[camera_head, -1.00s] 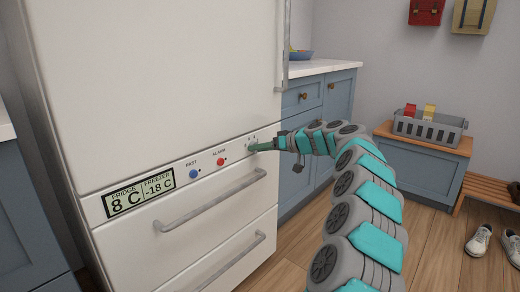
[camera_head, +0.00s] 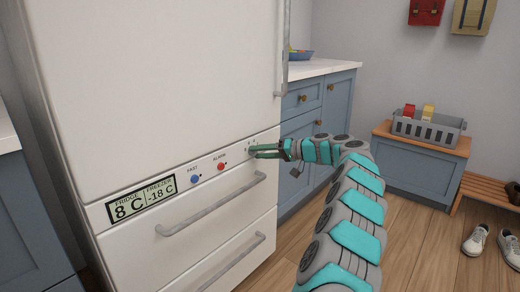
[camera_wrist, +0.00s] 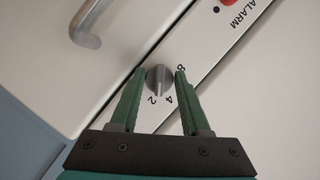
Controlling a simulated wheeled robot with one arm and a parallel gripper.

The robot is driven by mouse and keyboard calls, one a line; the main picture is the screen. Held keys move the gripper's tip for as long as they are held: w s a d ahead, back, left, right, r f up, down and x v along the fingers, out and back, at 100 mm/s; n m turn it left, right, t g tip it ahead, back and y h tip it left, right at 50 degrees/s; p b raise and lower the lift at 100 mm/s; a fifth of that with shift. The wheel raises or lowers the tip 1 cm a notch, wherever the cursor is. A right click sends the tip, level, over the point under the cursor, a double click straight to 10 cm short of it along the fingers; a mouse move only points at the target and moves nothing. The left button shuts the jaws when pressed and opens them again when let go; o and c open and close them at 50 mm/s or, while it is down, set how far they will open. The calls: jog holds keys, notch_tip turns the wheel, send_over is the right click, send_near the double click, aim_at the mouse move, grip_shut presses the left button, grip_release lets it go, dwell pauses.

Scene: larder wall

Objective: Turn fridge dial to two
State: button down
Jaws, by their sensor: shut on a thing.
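The fridge dial (camera_wrist: 159,79) is a small grey knob on the white control strip in the wrist view. The marks 2 and 4 show near its lower side, and another mark, like an 8, at its upper right. A pale line on the knob faces roughly between 2 and 4. My gripper (camera_wrist: 160,73) has its green fingers on either side of the knob, shut on it. In the head view my gripper (camera_head: 254,152) reaches the strip's right end, and its fingers mostly hide the dial. The display (camera_head: 141,199) reads fridge 8 C, freezer -18 C.
A blue FAST button (camera_head: 195,179) and a red ALARM button (camera_head: 221,167) sit left of the dial. A drawer handle (camera_head: 212,205) juts out below the strip. A blue cabinet (camera_head: 322,108) stands close on the right.

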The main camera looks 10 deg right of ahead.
jog(key=shift+m+y+p, duration=0.4)
jog(key=shift+m+p, duration=0.1)
jog(key=shift+m, duration=0.5)
jog(key=shift+c, duration=1.9)
grip_release()
jog(key=shift+d, duration=0.1)
jog(key=v, duration=0.7)
jog(key=shift+d, duration=0.35)
jog(key=shift+s, duration=0.1)
